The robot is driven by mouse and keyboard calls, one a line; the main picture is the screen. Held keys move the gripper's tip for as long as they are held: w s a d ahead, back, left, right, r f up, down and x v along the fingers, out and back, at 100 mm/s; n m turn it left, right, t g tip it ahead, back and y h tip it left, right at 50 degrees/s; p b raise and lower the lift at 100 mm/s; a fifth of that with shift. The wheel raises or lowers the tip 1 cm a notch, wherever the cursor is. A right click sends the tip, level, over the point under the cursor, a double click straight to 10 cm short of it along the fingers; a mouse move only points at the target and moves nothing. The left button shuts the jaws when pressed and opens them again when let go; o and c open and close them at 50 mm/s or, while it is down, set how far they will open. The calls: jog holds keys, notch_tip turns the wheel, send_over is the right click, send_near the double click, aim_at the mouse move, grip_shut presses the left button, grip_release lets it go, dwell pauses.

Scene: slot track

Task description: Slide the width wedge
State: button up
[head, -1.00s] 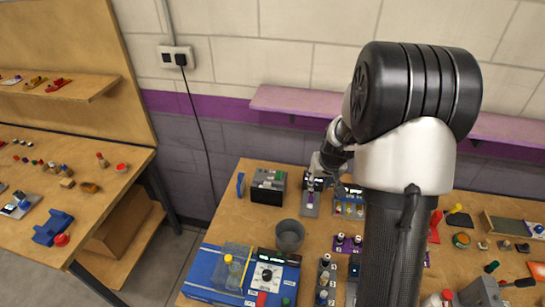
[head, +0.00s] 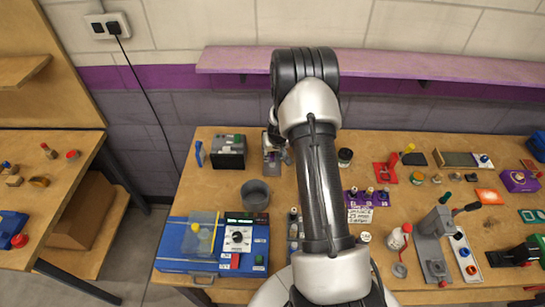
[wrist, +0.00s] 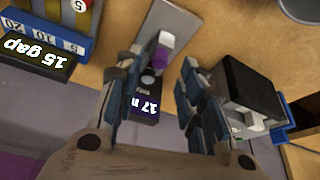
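A dark label reading "17 m…" (wrist: 146,104) is at the plate's near end, partly hidden by a finger. My gripper (wrist: 160,68) is open, its fingers on either side of the slider with visible gaps; I cannot tell their height above it. In the head view the plate (head: 272,161) shows on the bench just below my gripper (head: 276,145), with the slider not clear.
In the wrist view a numbered blue panel (wrist: 50,24) with a "15 gap" label (wrist: 37,55) stands left. A black-and-grey box (wrist: 255,95) is close to the right finger. A grey cup (head: 255,194) and blue case (head: 190,245) are nearer on the bench.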

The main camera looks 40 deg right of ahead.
aim_at(272, 156)
jog(key=shift+x, duration=1.8)
jog(key=shift+c, duration=0.5)
grip_shut()
